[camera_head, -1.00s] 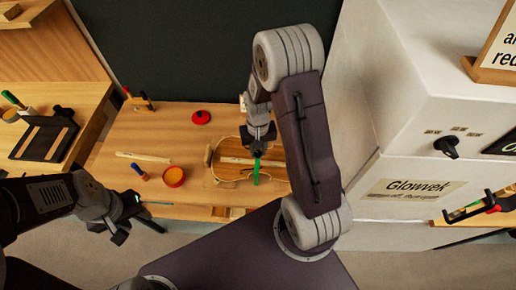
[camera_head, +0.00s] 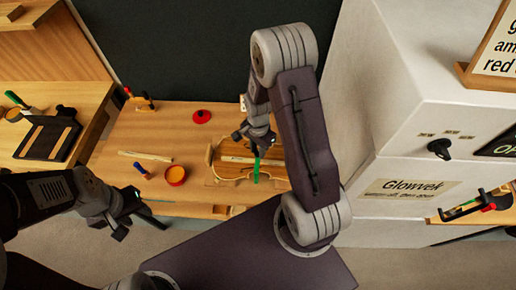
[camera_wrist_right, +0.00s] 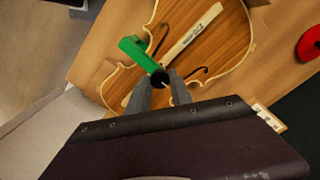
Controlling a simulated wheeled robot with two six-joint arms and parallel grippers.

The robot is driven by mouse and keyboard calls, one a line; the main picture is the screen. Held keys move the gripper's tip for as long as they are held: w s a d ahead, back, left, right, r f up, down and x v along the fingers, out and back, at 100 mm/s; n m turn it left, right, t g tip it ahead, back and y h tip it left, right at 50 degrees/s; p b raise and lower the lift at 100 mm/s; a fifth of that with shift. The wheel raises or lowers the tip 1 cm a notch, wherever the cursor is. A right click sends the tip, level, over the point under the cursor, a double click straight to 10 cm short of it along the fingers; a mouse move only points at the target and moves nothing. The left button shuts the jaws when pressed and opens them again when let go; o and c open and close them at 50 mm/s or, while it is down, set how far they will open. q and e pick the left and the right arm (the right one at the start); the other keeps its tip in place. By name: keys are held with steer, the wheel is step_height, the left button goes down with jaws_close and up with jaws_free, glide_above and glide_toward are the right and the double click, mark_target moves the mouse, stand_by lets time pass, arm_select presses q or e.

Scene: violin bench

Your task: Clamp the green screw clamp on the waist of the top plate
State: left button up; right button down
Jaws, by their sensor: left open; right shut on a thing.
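The violin top plate (camera_head: 216,157) lies on the bench, partly covered by my right arm. In the right wrist view the plate (camera_wrist_right: 222,62) shows its outline, f-holes and a pale lettered strip (camera_wrist_right: 190,36). My right gripper (camera_head: 258,147) is shut on the green screw clamp (camera_head: 257,171) over the plate. In the right wrist view the clamp (camera_wrist_right: 138,52) is at the fingertips (camera_wrist_right: 160,92), its dark round end between them. Whether it touches the plate I cannot tell. My left gripper (camera_head: 124,214) is open and empty, in front of the bench's left part.
A red-orange pot (camera_head: 175,176), a blue-handled tool (camera_head: 141,169) and a pale stick (camera_head: 146,156) lie left of the plate. A red round object (camera_head: 202,117) is behind it. A white cabinet (camera_head: 400,158) stands to the right.

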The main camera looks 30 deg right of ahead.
mark_target(258, 152)
steer(key=shift+m, duration=0.9)
steer(key=c, duration=1.1)
jaws_free()
step_height(258, 152, up, 9)
steer(key=shift+r, duration=0.1)
